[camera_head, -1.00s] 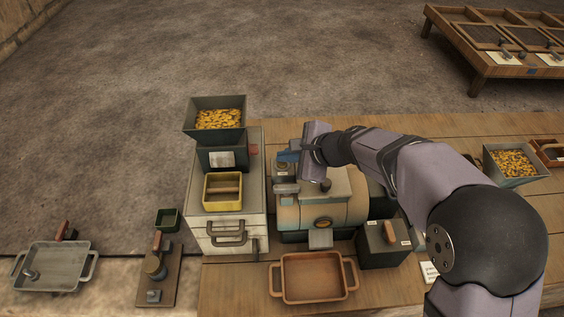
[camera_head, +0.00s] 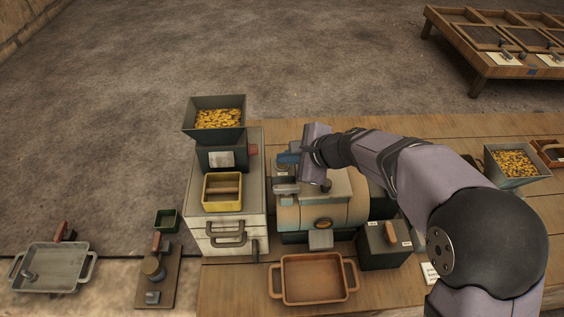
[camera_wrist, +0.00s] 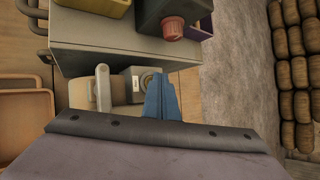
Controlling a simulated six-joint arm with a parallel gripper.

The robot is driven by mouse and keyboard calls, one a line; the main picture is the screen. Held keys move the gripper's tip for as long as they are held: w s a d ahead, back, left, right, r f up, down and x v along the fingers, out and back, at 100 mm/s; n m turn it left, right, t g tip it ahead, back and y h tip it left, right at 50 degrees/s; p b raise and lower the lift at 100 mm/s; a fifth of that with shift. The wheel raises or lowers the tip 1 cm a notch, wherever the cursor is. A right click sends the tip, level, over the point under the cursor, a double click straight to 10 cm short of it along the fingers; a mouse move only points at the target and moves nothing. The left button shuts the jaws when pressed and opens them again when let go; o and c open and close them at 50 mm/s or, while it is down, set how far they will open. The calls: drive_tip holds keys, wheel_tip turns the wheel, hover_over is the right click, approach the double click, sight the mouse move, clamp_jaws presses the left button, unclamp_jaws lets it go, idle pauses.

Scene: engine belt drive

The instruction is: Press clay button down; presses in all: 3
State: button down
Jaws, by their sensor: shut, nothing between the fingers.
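My gripper (camera_head: 288,158) is shut, with its blue fingers together and empty, above the left end of the tan machine (camera_head: 290,215). The blue fingers also show in the wrist view (camera_wrist: 161,98). Beside and partly behind them there is a small grey block with a dark round ringed piece (camera_wrist: 147,79). A clay-red round knob (camera_wrist: 173,28) sticks out from the dark hopper's base, apart from the fingers; it also shows in the head view (camera_head: 254,149). I cannot tell whether the fingertips touch the block, nor which round piece is the clay button.
A pale cabinet (camera_head: 256,190) carries a hopper of yellow bits (camera_head: 217,117) and a yellow bin (camera_head: 222,204), close left of my gripper. A grey lever (camera_wrist: 103,88) stands near the fingers. A brown tray (camera_head: 313,298) and a dark box (camera_head: 383,262) lie in front.

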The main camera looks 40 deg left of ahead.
drive_tip(key=shift+r+p, duration=0.7)
drive_tip(key=shift+r, duration=0.1)
drive_tip(key=shift+r, duration=0.15)
wheel_tip(320, 180, up, 5)
drive_tip(key=p, duration=0.4)
idle(0.7)
